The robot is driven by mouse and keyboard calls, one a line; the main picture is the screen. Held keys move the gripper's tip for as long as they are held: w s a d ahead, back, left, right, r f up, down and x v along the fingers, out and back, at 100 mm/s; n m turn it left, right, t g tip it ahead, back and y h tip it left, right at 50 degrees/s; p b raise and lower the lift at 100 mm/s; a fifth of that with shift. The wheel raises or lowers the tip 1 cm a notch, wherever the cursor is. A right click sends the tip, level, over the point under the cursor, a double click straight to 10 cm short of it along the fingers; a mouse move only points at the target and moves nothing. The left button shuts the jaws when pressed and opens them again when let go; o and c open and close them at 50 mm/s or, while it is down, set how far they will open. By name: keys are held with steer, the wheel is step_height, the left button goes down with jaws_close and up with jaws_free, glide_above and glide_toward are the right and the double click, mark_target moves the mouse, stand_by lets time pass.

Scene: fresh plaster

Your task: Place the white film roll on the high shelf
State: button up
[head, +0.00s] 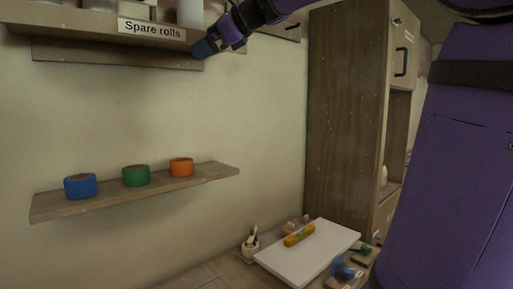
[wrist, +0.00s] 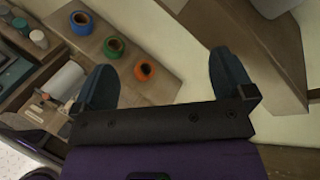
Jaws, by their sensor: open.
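The high shelf (head: 70,22), labelled "Spare rolls", is at the top left of the head view. A plain white cylinder (head: 190,13) stands upright near its right end, its top cut off by the frame; it looks like the white film roll, but I cannot be sure. My gripper (head: 205,48) is just below and right of that cylinder, at the shelf's right front edge in the picture. In the wrist view my gripper (wrist: 162,62) has its blue fingers wide apart with nothing between them.
A lower shelf (head: 215,174) carries blue (head: 80,187), green (head: 136,176) and orange (head: 181,167) tape rolls. Other pale containers (head: 100,5) stand on the high shelf. A tall wooden cabinet (head: 345,110) is at right. A white board (head: 310,258) with a yellow object (head: 299,235) lies below.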

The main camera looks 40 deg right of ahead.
steer(key=s+a+f+n+g+h, duration=0.1)
steer(key=s+a+f+n+g, duration=0.1)
steer(key=s+f+n, duration=0.6)
steer(key=s+a+f+n+g+h, duration=0.2)
steer(key=s+f+n, duration=0.6)
steer(key=f, duration=0.6)
steer(key=s+a+f+n+g+h, duration=0.2)
steer(key=s+f+n+g, duration=0.2)
steer(key=s+f+n, duration=0.4)
step_height(320, 180, down, 4)
steer(key=shift+s+a+r, duration=0.1)
steer(key=shift+s+a, duration=0.2)
steer(key=shift+a, duration=0.1)
